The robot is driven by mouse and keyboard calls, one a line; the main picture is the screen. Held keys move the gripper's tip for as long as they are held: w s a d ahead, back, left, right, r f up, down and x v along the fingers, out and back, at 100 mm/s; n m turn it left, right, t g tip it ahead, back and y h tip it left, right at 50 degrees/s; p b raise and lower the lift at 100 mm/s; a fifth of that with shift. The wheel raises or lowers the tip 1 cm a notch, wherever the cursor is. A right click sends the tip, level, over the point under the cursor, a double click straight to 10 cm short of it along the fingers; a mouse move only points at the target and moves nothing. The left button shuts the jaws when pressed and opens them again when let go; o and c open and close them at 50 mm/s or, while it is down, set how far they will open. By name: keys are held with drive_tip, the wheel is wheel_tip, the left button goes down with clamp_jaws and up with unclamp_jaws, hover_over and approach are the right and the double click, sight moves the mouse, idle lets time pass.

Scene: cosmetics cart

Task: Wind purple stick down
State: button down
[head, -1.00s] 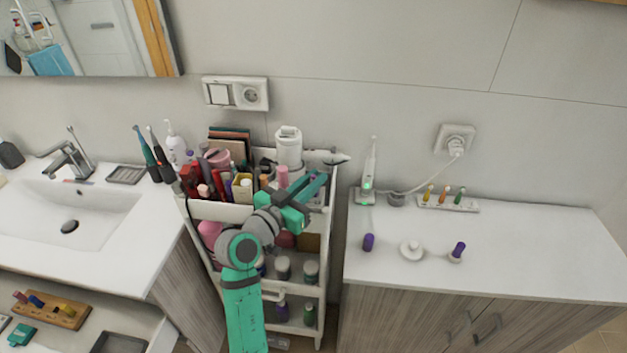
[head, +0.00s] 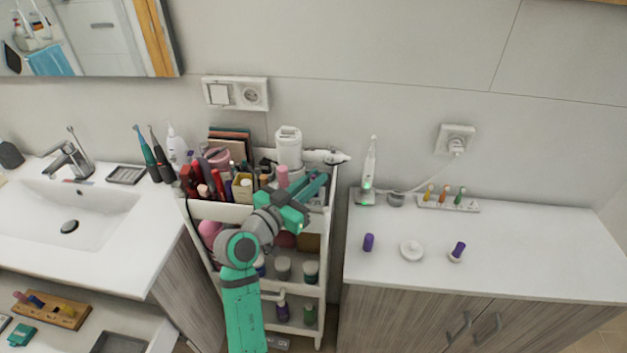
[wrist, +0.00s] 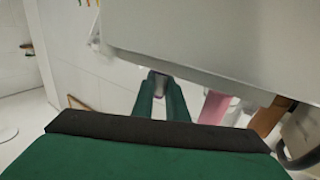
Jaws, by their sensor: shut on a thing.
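My gripper (head: 321,182) is at the right end of the cart's top tray. In the wrist view, its dark green fingers (wrist: 158,90) are closed on a small grey and purplish thing (wrist: 158,82). The fingers hide most of it, and I cannot tell for sure that it is the purple stick. In the head view my arm hides it. Another small purple piece (head: 368,242) stands on the right counter, and a purple piece with a white base (head: 457,251) leans farther right.
The cart (head: 222,212) is crowded with bottles and tubes. A pink stick (head: 282,176) and a white canister (head: 288,146) stand close to my gripper. A white disc (head: 411,250) and a toothbrush charger (head: 365,196) are on the right counter. Its front is mostly clear.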

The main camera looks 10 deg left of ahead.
drive_tip(key=c, duration=1.7)
unclamp_jaws()
drive_tip(key=shift+c, duration=0.2)
drive_tip(key=v, duration=1)
drive_tip(key=shift+s+a, duration=0.15)
drive_tip(key=shift+s, duration=0.2)
